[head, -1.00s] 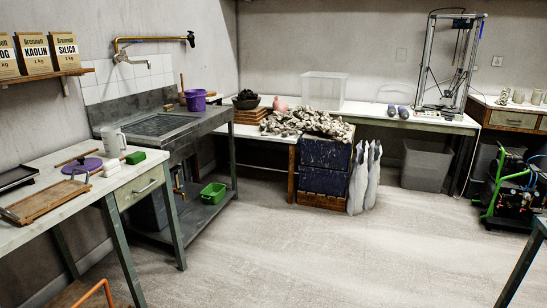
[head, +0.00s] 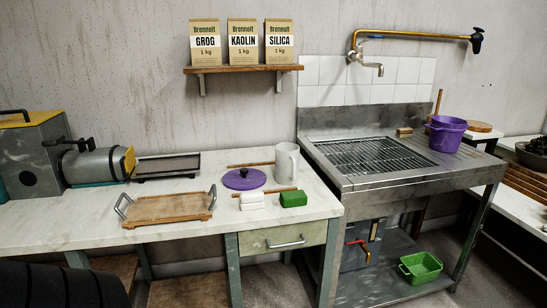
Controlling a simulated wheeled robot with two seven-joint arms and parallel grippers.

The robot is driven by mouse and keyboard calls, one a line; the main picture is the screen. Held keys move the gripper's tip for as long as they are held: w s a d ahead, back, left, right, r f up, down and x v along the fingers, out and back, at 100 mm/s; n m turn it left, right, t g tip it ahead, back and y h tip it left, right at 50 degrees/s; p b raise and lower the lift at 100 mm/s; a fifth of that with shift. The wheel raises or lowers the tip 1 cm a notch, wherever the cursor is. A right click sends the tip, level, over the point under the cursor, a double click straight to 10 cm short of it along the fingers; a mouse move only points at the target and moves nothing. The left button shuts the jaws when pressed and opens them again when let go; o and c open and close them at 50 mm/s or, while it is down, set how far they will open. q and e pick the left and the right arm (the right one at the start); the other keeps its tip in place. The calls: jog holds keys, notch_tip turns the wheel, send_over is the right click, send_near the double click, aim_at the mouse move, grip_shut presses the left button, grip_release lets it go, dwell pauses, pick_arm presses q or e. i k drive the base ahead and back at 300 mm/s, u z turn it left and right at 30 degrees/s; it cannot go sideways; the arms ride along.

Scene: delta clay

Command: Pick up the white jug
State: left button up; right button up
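The white jug (head: 286,164) stands upright on the pale worktop (head: 60,219), near its right end beside the sink unit. Its handle shows on its right side. A purple lid (head: 244,179) lies just left of it, and a green block (head: 293,199) lies in front of it. Neither of my grippers shows in the head view. A dark rounded shape at the bottom left corner is too unclear to name.
A wooden tray with metal handles (head: 168,208), white blocks (head: 252,201) and thin wooden sticks share the worktop. A grey machine (head: 95,162) stands at the left. The metal sink (head: 375,158) with a purple bucket (head: 446,134) adjoins on the right. A shelf (head: 243,69) hangs above.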

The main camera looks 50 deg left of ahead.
aim_at(286, 155)
jog(key=u, duration=1.05)
jog(key=i, duration=1.1)
jog(key=u, duration=1.25)
